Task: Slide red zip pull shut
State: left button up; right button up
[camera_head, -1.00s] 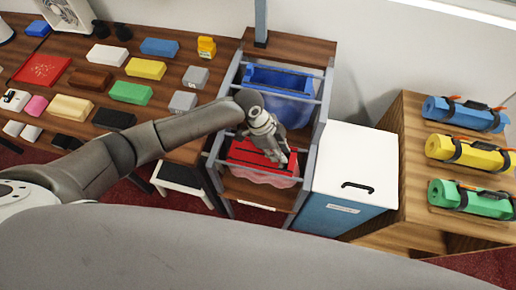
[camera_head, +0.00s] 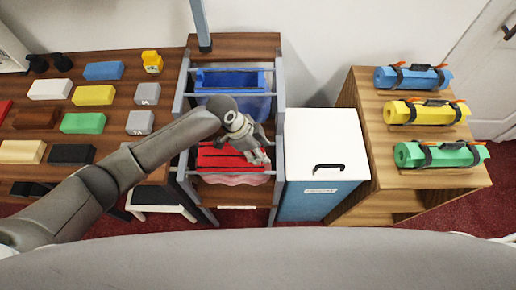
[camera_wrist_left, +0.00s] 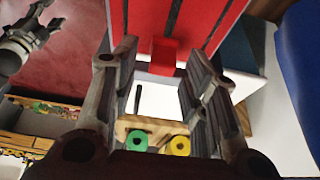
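The red bag (camera_head: 212,158) hangs in the front part of the metal rack, with dark lines along its top and pinkish lower folds. My left gripper (camera_head: 261,160) is above its right end. In the left wrist view, the red zip pull (camera_wrist_left: 163,55) is a small block below the bag's red top (camera_wrist_left: 205,18). The left fingers (camera_wrist_left: 162,70) are apart, one on each side of the pull. Contact cannot be told. The pull is not distinguishable in the head view. A grey gripper-like part, probably my right gripper (camera_wrist_left: 22,42), shows at the wrist view's upper left; its fingers are unclear.
A blue bag (camera_head: 232,80) hangs behind the red one, between rack rails (camera_head: 279,120). A white-lidded box (camera_head: 325,140) stands close on the right. Beyond it, a wooden shelf (camera_head: 365,125) holds rolled mats. A table with coloured blocks (camera_head: 83,123) is on the left.

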pick_arm(q)
jog(key=shift+a, duration=0.1)
jog(key=shift+a+r, duration=0.1)
jog(key=shift+r, duration=0.05)
jog(key=v, duration=1.1)
jog(key=shift+r, duration=0.35)
pick_arm(e)
jog(key=shift+w+a, duration=0.1)
jog(key=shift+w, duration=0.2)
